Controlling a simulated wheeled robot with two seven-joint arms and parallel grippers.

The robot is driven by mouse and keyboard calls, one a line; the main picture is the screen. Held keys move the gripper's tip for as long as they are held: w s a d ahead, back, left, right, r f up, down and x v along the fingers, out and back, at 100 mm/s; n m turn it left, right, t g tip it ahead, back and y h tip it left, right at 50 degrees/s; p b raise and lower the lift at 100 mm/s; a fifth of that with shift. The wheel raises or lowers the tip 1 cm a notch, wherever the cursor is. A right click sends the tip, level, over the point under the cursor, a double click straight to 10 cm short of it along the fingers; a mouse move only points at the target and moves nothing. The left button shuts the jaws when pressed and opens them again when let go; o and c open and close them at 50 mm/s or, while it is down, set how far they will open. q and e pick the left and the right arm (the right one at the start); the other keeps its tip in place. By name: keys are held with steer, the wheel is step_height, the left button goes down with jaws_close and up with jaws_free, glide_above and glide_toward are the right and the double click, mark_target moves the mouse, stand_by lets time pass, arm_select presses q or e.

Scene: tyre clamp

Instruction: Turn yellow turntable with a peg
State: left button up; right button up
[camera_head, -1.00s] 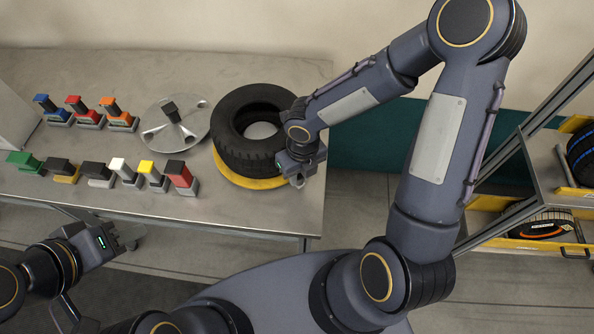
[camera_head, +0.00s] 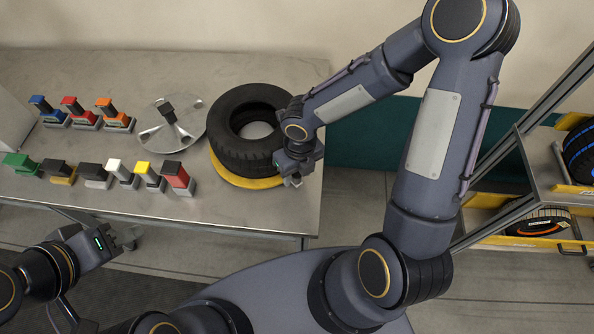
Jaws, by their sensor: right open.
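The yellow turntable (camera_head: 232,177) lies on the metal table and shows as a rim under a black tyre (camera_head: 240,155). My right gripper (camera_head: 293,180) is at the right edge of the tyre and turntable, pointing down; it is open. A peg is not clearly visible there, and the fingertips are partly hidden by the wrist. My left gripper (camera_head: 128,240) hangs in front of the table, away from the turntable; the gap between its fingers is too small to tell.
A silver disc with spokes and a dark knob (camera_head: 170,118) lies left of the tyre. Several coloured blocks on bases (camera_head: 118,172) stand in two rows at the left of the table (camera_head: 225,215). A rack with tyres (camera_head: 540,222) stands at the right.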

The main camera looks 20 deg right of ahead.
steer(key=r, duration=0.2)
steer(key=r+p, duration=0.1)
steer(key=r, duration=0.4)
steer(key=shift+d+r, duration=0.25)
steer(key=shift+r, duration=0.15)
steer(key=shift+d+r+m, duration=0.15)
steer(key=shift+r+m, duration=0.05)
steer(key=shift+m, duration=0.1)
steer(key=s+d+r+n+t+y, duration=0.1)
steer(key=s+d+r+n+t, duration=0.2)
steer(key=n, duration=1.3)
steer(key=s+d+r+n+t+y, duration=0.2)
steer(key=s+r+n, duration=0.8)
steer(key=n, duration=0.6)
steer(key=shift+d+r+t, duration=0.15)
steer(key=shift+d+t, duration=0.25)
steer(key=shift+d, duration=0.2)
